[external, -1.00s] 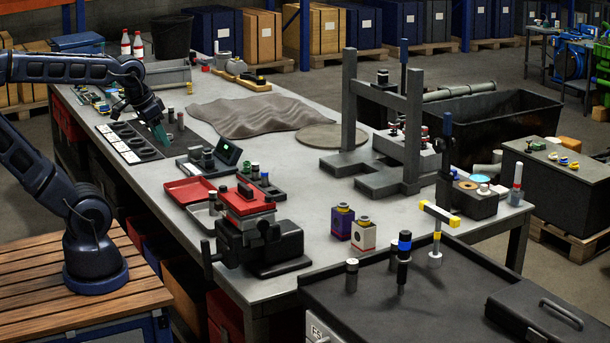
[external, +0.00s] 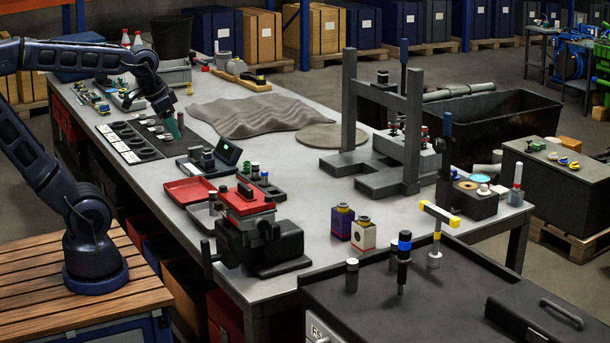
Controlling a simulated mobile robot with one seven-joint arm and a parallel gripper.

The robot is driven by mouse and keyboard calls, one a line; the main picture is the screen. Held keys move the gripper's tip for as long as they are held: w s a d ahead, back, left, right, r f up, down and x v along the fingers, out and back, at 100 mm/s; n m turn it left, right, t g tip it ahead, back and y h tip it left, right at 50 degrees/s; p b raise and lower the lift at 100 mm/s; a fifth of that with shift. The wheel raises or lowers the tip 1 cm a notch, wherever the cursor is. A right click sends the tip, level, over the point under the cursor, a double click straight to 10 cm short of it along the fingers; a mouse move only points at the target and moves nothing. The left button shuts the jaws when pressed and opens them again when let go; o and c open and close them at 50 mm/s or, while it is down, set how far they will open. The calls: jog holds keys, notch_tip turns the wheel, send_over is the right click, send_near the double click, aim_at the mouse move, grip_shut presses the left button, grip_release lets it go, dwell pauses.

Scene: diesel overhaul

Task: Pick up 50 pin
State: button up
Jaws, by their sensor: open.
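My gripper (external: 176,130) points down over the right edge of a dark tray (external: 107,130) with white labels and round recesses, at the far left of the bench. Its teal fingers are open. The short grey pins that stood beside this tray are now mostly hidden by my gripper and wrist. I cannot read any size marking, so I cannot tell which pin is the 50 pin. Whether the fingers surround a pin or are beside it is too small to tell.
A dark case with a green display (external: 228,151), a red tray (external: 188,191) and a red-topped vise (external: 250,205) stand nearer on the bench. A crumpled grey cloth (external: 240,118) lies right of my gripper. A grey press frame (external: 415,130) stands further right.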

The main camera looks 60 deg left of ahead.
jog(key=w+d+r+m+g, duration=0.1)
jog(key=w+d+r+m, duration=0.25)
jog(key=w, duration=0.35)
jog(key=w+d+r+m, duration=0.2)
jog(key=w+d, duration=0.3)
jog(key=w, duration=0.1)
jog(key=m+g, duration=0.3)
jog(key=m, duration=1.3)
send_over(397, 242)
jog(key=f, duration=1)
jog(key=w+f, duration=0.1)
jog(key=f, duration=0.4)
jog(key=shift+a+f, duration=0.3)
jog(key=shift+f, duration=0.05)
jog(key=shift+s+d+f+m, duration=0.1)
jog(key=shift+d+f+m, duration=0.15)
jog(key=shift+d+f, duration=0.15)
notch_tip(397, 242, down, 5)
jog(key=shift+a+f, duration=0.1)
jog(key=shift+f, duration=0.1)
jog(key=shift+s+f, duration=0.25)
jog(key=shift+f, duration=1.05)
jog(key=shift+s+f, duration=0.2)
jog(key=shift+f, duration=1.05)
grip_shut()
